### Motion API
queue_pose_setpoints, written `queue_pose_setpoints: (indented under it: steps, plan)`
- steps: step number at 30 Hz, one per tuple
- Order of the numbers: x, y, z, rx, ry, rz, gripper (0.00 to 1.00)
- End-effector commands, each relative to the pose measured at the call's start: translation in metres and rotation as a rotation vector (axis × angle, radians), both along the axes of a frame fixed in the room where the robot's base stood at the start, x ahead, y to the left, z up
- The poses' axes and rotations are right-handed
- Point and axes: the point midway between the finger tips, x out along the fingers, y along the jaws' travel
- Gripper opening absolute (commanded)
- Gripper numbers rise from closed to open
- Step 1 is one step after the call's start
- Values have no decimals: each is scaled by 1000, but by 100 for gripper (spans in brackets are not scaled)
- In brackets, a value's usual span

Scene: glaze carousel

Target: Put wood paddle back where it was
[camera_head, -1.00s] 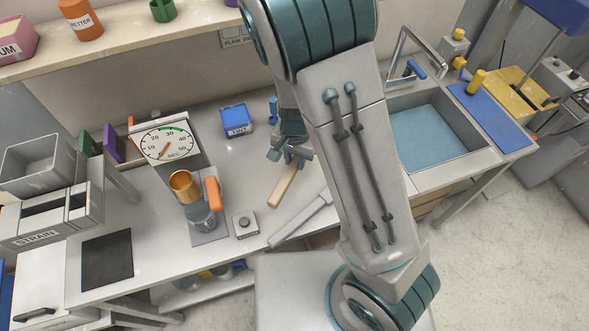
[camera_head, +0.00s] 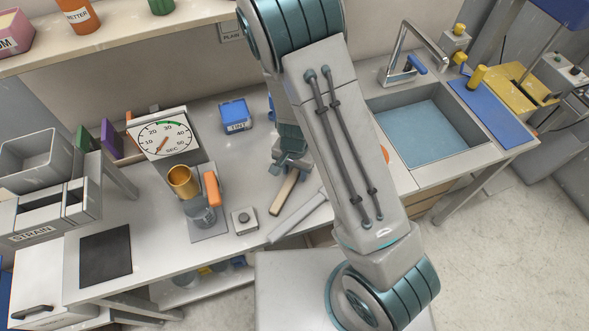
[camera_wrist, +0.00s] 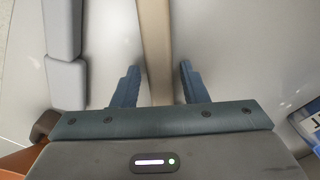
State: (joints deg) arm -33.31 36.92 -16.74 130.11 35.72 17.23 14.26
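The wood paddle (camera_head: 284,192) is a flat tan stick on the workbench, right of the small push-button box. In the head view its upper end is hidden by my gripper (camera_head: 291,163). In the wrist view the paddle (camera_wrist: 154,45) runs lengthwise between the two blue fingers of my gripper (camera_wrist: 158,84). A gap shows on both sides of the paddle, so the fingers are apart and not closed on it. I cannot tell how high the fingertips are above the bench.
A grey bar (camera_head: 297,217) lies just right of the paddle, and also shows in the wrist view (camera_wrist: 64,55). The push-button box (camera_head: 244,221), a gold cup (camera_head: 183,182), a dial timer (camera_head: 164,138) and a blue box (camera_head: 236,116) stand left. The sink (camera_head: 425,135) is right.

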Motion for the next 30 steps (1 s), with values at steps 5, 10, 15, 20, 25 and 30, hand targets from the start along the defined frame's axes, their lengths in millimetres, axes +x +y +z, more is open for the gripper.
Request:
queue_pose_setpoints:
  steps: [5, 10, 15, 20, 25, 30]
  plan:
    - [0, 0, 0, 0, 0, 0, 46]
    - [0, 0, 3, 0, 0, 0, 46]
    - [1, 1, 20, 2, -3, 3, 46]
    - [1, 1, 53, 3, -5, 4, 46]
    - [1, 1, 86, 3, -4, 2, 46]
    - [1, 0, 110, 2, -2, 1, 46]
